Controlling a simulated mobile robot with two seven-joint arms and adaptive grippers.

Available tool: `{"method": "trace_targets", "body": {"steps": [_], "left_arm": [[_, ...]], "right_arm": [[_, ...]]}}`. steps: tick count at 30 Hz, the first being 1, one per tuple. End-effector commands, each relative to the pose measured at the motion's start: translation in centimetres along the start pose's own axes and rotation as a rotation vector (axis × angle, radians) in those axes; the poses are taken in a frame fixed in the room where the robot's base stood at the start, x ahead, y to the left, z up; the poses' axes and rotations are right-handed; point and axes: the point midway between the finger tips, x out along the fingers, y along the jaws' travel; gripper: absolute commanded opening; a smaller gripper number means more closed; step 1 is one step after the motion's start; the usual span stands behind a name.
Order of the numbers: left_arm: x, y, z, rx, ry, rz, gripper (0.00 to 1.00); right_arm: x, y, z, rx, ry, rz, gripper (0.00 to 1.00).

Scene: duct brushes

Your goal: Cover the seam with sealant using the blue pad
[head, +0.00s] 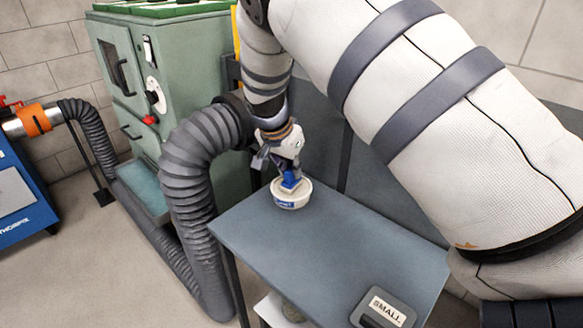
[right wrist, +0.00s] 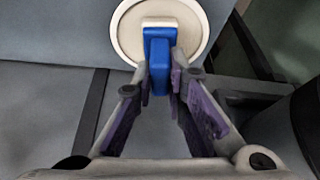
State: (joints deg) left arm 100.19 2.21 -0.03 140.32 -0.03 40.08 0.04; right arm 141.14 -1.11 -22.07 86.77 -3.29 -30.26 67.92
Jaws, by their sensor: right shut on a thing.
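The blue pad (head: 290,185) is held by my right gripper (head: 285,168), which points down over the table. In the right wrist view, the fingers (right wrist: 163,72) are shut on the pad's blue body (right wrist: 159,62). A pale piece at the pad's far end lies over the round white tub (right wrist: 190,42). The tub (head: 290,201) stands on the table and has a blue label. The pad is at the tub's opening; whether it touches the contents cannot be told. I cannot make out the seam clearly. My left gripper is not in view.
The grey table (head: 330,255) is mostly clear, with a tray labelled SMALL (head: 385,308) at its front right. A thick ribbed duct (head: 190,175) curves beside the table's left edge. A green machine (head: 165,75) stands behind it. A blue unit (head: 20,195) is far left.

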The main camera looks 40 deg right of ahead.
Motion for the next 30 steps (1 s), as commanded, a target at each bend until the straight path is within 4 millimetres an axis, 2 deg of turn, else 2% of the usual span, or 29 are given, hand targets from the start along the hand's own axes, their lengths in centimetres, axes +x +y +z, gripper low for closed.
{"method": "trace_targets", "body": {"steps": [3, 21, 30], "left_arm": [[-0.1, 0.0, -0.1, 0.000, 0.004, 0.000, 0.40], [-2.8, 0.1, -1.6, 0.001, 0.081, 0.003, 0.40], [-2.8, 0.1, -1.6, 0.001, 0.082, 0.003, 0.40]], "right_arm": [[-0.2, 0.0, -0.1, 0.000, -0.001, 0.001, 0.00], [-6.2, -0.1, -2.6, 0.003, 0.001, -0.005, 0.00], [-6.4, 0.0, -2.6, 0.000, -0.001, 0.001, 0.00]]}}
